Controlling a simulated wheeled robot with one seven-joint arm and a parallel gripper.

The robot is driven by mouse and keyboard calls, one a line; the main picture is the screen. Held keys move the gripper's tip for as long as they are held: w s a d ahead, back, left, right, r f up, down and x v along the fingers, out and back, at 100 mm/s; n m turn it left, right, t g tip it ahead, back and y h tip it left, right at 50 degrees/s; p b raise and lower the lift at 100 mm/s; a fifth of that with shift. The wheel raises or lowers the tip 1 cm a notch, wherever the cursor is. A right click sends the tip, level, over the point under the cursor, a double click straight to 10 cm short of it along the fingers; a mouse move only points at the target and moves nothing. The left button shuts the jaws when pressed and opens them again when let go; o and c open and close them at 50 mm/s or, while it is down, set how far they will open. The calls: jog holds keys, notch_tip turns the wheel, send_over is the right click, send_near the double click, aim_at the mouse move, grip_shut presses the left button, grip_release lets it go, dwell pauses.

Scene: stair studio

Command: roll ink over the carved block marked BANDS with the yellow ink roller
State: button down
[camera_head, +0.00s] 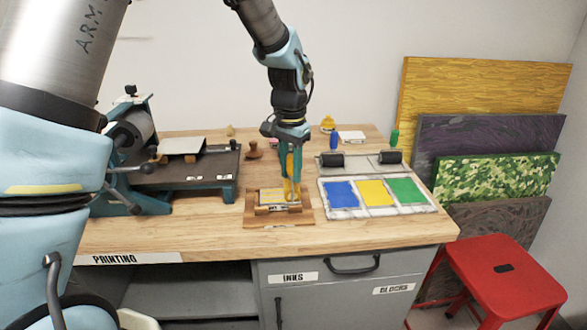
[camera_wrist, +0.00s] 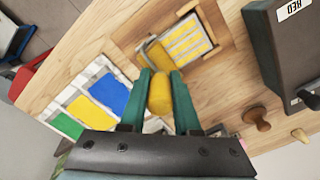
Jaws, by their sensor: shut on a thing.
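My gripper (camera_head: 291,172) is shut on the yellow handle of the ink roller (camera_wrist: 160,93), and I hold it upright above the wooden jig. The gripper also shows in the wrist view (camera_wrist: 160,78). The carved block (camera_wrist: 186,42) sits in the wooden jig (camera_head: 252,217) and shows yellow stripes on its face. The block also shows in the head view (camera_head: 271,196), partly behind the roller. The roller's lower end is at the block; I cannot tell whether it touches. The lettering on the block is too small to read.
An ink slab with blue (camera_head: 341,194), yellow (camera_head: 376,192) and green (camera_head: 407,190) patches lies right of the jig. Blue-handled (camera_head: 333,143) and green-handled (camera_head: 394,140) rollers rest behind it. A press (camera_head: 180,178) stands at left. A red stool (camera_head: 503,268) stands right of the bench.

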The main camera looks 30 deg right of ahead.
jog(key=shift+w+a+p, duration=0.5)
jog(key=shift+w+a, duration=1.2)
jog(key=shift+a, duration=2)
jog(key=shift+s+d+p, duration=0.2)
jog(key=shift+s+d, duration=0.45)
jog(key=shift+d, duration=0.75)
jog(key=shift+s+d+p, duration=0.15)
jog(key=shift+s+d, duration=0.5)
jog(key=shift+d, duration=0.75)
jog(key=shift+s+d+p, duration=0.2)
jog(key=shift+s+d, duration=0.45)
jog(key=shift+d, duration=0.75)
jog(key=w+a+p, duration=0.1)
jog(key=w+a, duration=0.3)
jog(key=a, duration=0.4)
jog(key=shift+a, duration=0.2)
jog(key=shift+r, duration=0.15)
notch_tip(320, 180, up, 7)
jog(key=p, duration=0.5)
jog(key=shift+p, duration=0.3)
